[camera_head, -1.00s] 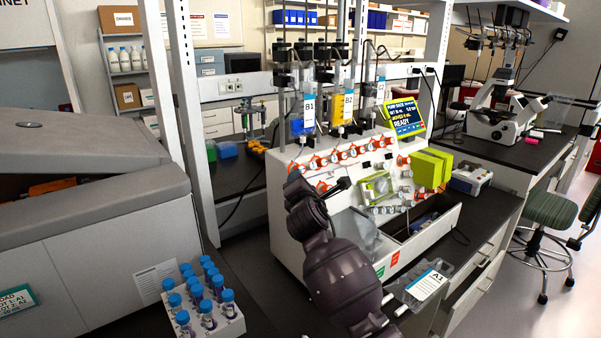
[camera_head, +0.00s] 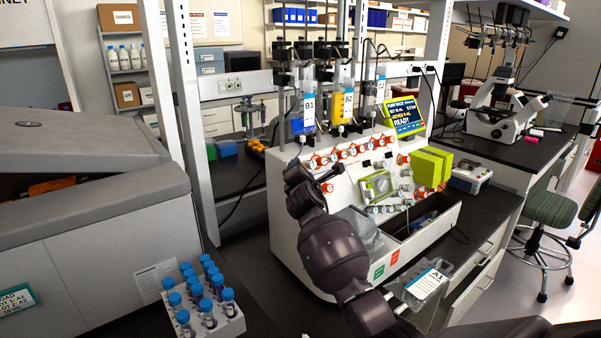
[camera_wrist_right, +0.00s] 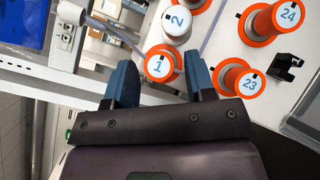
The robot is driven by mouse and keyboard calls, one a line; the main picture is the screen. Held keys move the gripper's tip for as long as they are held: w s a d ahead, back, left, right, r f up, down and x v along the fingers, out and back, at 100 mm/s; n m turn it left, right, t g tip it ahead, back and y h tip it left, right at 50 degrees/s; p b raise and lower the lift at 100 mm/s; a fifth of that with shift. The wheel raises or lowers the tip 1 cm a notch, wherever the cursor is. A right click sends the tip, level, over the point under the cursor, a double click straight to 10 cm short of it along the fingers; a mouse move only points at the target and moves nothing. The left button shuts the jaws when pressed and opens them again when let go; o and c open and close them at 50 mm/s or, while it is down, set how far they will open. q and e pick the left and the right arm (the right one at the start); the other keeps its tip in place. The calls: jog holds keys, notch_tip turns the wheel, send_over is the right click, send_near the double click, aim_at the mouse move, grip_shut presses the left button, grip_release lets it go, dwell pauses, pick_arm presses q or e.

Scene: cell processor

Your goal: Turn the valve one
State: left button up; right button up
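Valve one is an orange knob with a white, numbered face (camera_wrist_right: 158,65) in the right wrist view. My right gripper (camera_wrist_right: 161,78) is open, with a blue-tipped finger on either side of this valve in the picture. I cannot tell whether the fingers touch it. In the head view my right arm reaches up to the left end of the white cell processor (camera_head: 285,225), below its upper row of orange valves (camera_head: 351,150). The numbers are too small to read there. My left gripper is not in view.
Valve two (camera_wrist_right: 176,21), valve 23 (camera_wrist_right: 249,83) and valve 24 (camera_wrist_right: 290,13) are close by. Syringe pumps with a yellow syringe (camera_head: 347,110) stand above the valve panel. A rack of blue-capped tubes (camera_head: 232,328) and a bag labelled A1 (camera_head: 427,284) are in front.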

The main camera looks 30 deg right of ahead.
jog(key=c, duration=0.8)
jog(key=shift+o, duration=0.2)
jog(key=shift+n+t, duration=0.6)
jog(key=shift+n, duration=0.2)
jog(key=shift+y, duration=0.3)
jog(key=o, duration=0.9)
jog(key=shift+f, duration=0.1)
jog(key=v, duration=1.1)
